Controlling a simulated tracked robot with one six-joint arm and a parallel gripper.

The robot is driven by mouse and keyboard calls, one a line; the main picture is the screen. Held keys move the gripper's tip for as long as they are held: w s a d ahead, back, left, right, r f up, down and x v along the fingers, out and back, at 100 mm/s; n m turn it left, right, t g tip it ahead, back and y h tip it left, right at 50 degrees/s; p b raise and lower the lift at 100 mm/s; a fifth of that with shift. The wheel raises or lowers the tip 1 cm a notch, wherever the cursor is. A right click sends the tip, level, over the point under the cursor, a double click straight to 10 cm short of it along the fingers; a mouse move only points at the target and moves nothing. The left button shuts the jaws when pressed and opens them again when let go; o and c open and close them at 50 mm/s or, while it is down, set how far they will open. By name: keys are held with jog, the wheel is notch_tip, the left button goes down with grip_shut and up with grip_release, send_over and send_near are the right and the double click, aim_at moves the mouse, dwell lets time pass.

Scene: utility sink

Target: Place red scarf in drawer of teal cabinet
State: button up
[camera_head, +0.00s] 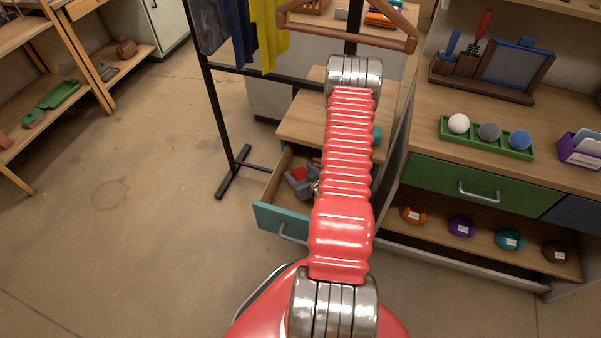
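The teal cabinet (305,123) has a wooden top, and its lower drawer (268,219) with a teal front is pulled open. A small red patch (298,174), which may be the red scarf, shows inside the drawer's outline beside grey-purple shapes. I cannot tell whether it lies in the drawer or is held above it. My red arm crosses the middle of the view and covers the drawer's right part. A bit of metal shows at the arm's left edge there. My gripper's fingers cannot be made out clearly.
A black rack (215,110) with blue (238,35) and yellow (268,35) cloths and a wooden hanger (388,42) stands by the cabinet. On the right, a workbench holds a green tray of balls (487,139). Open floor lies left, with wooden shelves (50,100) beyond.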

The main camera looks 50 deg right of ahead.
jog(key=shift+o, duration=0.7)
jog(key=shift+r, duration=0.1)
jog(key=shift+r, duration=0.5)
jog(key=v, duration=0.7)
jog(key=shift+s+r, duration=0.15)
jog(key=shift+s, duration=0.05)
